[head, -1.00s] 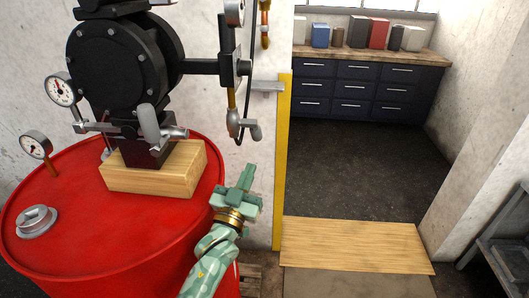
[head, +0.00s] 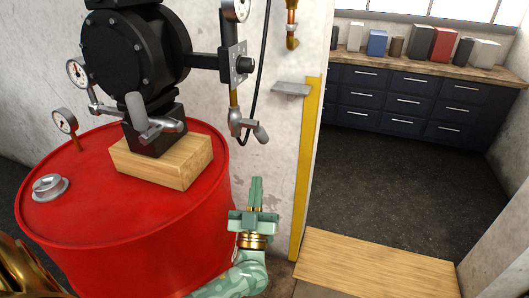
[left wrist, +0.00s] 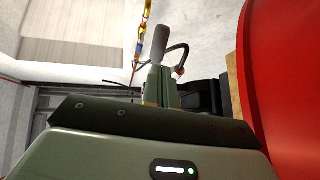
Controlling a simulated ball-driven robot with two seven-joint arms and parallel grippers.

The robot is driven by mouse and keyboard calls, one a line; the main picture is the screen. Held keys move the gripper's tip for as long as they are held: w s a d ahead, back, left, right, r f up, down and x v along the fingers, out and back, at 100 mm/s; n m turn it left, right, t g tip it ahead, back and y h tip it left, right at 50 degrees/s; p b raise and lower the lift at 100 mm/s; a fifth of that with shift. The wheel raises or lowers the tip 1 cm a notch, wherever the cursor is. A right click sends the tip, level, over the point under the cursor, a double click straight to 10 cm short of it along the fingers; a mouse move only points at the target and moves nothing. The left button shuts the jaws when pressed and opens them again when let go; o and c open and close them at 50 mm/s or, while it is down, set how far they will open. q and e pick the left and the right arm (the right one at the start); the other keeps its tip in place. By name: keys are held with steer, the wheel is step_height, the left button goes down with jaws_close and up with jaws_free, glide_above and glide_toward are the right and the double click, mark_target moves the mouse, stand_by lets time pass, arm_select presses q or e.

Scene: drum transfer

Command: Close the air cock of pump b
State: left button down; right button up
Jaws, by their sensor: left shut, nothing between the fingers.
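The black pump (head: 133,48) stands on a wooden block (head: 165,162) on the red drum (head: 120,235). A cock with a grey lever (head: 260,132) hangs under the pump's right-hand pipe, beside a black hose. Another grey lever (head: 135,108) stands upright at the pump's foot. No label shows which is the air cock or which pump this is. My left gripper (head: 257,183) is shut and empty, pointing up below the hanging cock, apart from it. In the left wrist view a grey lever (left wrist: 156,44) shows beyond my left fingertips. My right gripper is out of view.
Pressure gauges (head: 65,121) and a metal cap (head: 49,187) sit on the drum side. A grey wall bracket (head: 292,89) and a yellow door edge (head: 309,165) stand right of my left gripper. A workbench (head: 420,62) is far back; the floor before it is clear.

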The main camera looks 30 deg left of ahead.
mark_target(260, 141)
arm_select(q)
steer(key=x, duration=0.9)
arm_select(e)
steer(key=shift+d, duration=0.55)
